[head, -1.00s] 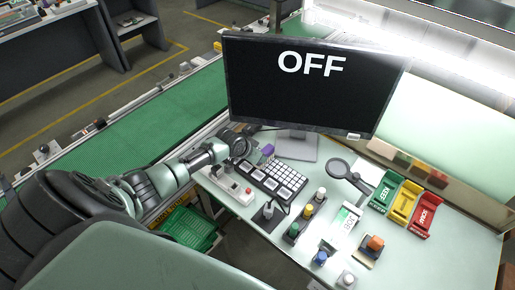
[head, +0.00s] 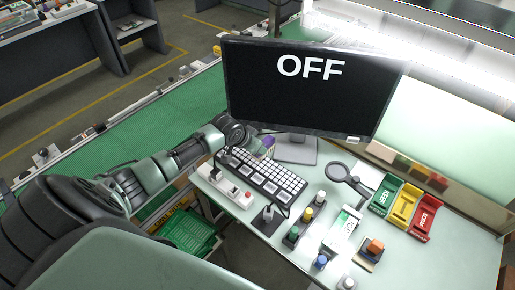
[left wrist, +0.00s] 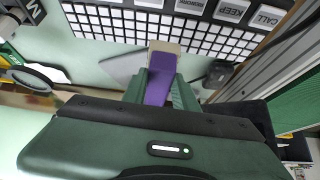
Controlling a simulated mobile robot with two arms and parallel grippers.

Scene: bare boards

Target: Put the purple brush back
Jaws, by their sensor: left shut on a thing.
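My left gripper (head: 258,144) is at the back left of the workbench, in front of the monitor. The purple brush (head: 268,141) is at its fingertips, beyond the far edge of the keypad. In the left wrist view the brush (left wrist: 160,88) sits between the green fingers of the left gripper (left wrist: 160,82), which is shut on it, with a pale end toward the keypad. Whether the brush touches the bench is unclear. My right gripper is out of view.
The monitor (head: 310,90) reading OFF stands just behind. The keypad (head: 265,178) lies close in front. A magnifier (head: 338,172), coloured knobs and the green, yellow and red trays (head: 404,204) are to the right. A green crate (head: 188,230) is below the bench's left side.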

